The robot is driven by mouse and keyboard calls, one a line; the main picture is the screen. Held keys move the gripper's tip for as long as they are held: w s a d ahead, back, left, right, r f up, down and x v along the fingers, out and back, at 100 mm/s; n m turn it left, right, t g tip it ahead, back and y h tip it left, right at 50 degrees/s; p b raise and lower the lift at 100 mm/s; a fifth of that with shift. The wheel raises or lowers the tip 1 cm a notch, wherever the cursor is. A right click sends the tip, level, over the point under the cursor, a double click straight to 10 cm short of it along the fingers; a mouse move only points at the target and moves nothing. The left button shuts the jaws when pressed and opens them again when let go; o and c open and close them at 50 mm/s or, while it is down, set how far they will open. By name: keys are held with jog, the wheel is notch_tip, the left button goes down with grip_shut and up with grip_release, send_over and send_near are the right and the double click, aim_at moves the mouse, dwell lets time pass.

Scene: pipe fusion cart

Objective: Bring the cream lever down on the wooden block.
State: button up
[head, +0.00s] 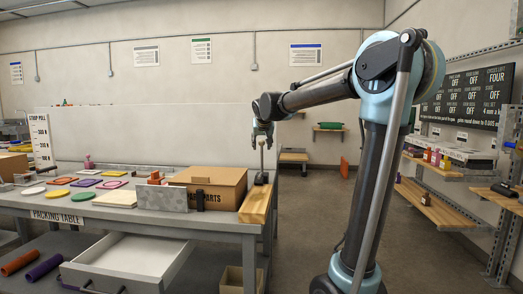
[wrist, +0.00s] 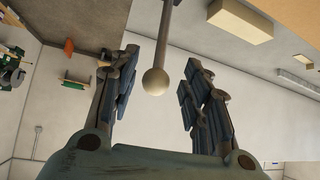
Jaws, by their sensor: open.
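The cream lever shows in the head view as a round cream knob (head: 262,143) on a thin rod, standing about upright from a dark base at the right end of the packing table. The wooden block (head: 255,206) lies on the table's right end, in front of and below the lever base. My gripper (head: 263,133) is at knob height, pointing down. In the wrist view my gripper (wrist: 158,78) is open, with the cream knob (wrist: 155,82) between its two fingers and a visible gap on each side. The rod runs up out of the picture there.
A cardboard parts box (head: 215,183) stands just left of the lever. A grey speckled slab (head: 161,197) and a dark upright piece (head: 200,200) stand near the front edge. An open drawer (head: 130,260) juts out below. Open floor lies right of the table.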

jog(key=v, duration=0.7)
jog(key=shift+s+r, duration=0.15)
jog(key=shift+s, duration=0.1)
jog(key=shift+d, duration=0.1)
jog(key=s+d+f+g+h, duration=0.2)
jog(key=s+d+f+g, duration=0.2)
jog(key=s+d+f, duration=1.3)
jog(key=s+d+f+g+y, duration=0.1)
jog(key=s+d+f+g, duration=0.2)
jog(key=s+f, duration=1.7)
jog(key=shift+s+m, duration=0.4)
jog(key=shift+s, duration=0.3)
jog(key=shift+w+f+g, duration=0.2)
jog(key=shift+w+g, duration=0.1)
jog(key=shift+w, duration=0.2)
